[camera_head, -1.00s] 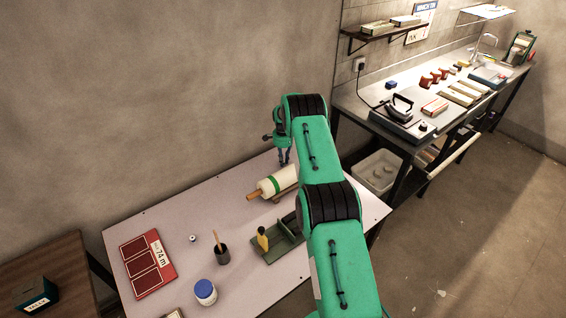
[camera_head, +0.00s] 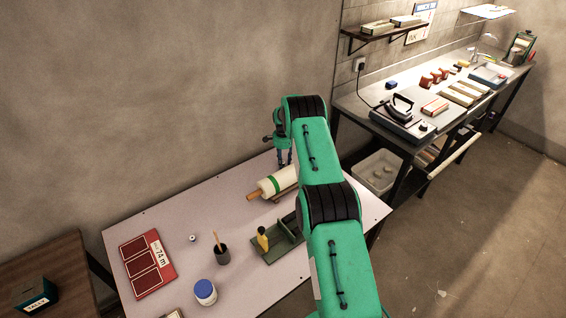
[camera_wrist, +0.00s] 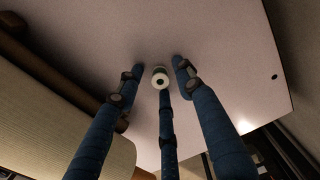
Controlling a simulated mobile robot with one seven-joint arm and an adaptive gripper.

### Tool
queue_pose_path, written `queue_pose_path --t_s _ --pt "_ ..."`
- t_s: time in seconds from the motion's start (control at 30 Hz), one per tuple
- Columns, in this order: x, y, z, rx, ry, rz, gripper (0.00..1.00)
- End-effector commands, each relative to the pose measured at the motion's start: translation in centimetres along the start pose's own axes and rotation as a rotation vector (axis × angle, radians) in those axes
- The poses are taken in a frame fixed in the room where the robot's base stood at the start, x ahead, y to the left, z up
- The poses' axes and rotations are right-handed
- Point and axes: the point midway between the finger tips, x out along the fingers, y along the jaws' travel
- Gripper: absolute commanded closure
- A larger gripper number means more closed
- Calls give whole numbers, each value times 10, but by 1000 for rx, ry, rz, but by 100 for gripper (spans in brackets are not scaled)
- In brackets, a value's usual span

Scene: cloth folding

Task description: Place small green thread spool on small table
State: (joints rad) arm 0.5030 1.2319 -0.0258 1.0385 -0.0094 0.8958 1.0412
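In the wrist view a small spool (camera_wrist: 160,78) with a pale round end and dark hole sits among my gripper's fingertips; its thread colour is not clear. My gripper (camera_wrist: 158,68) has its three blue fingers spread around it, with gaps at the left and right fingers. The middle finger overlaps the spool's near side; contact is unclear. In the head view my gripper (camera_head: 284,160) points down at the far edge of the pale table, and the spool is hidden. A small brown table (camera_head: 50,262) stands at the lower left, beyond the pale table's left edge.
The pale table (camera_head: 205,205) holds a large cream roll (camera_head: 275,183), a green tray (camera_head: 275,243), a dark cup (camera_head: 222,255), a white jar (camera_head: 205,291), a red board (camera_head: 147,266) and another tiny spool (camera_head: 192,238). A green box (camera_head: 35,294) sits on the brown table.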

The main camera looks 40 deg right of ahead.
Motion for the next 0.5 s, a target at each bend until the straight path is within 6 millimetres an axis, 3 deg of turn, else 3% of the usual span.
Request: queue_pose_path --t_s 0.23,0.5 --pt "-14 -1 0 0 1 -2 63" --pt "-54 -1 0 0 1 -1 63"
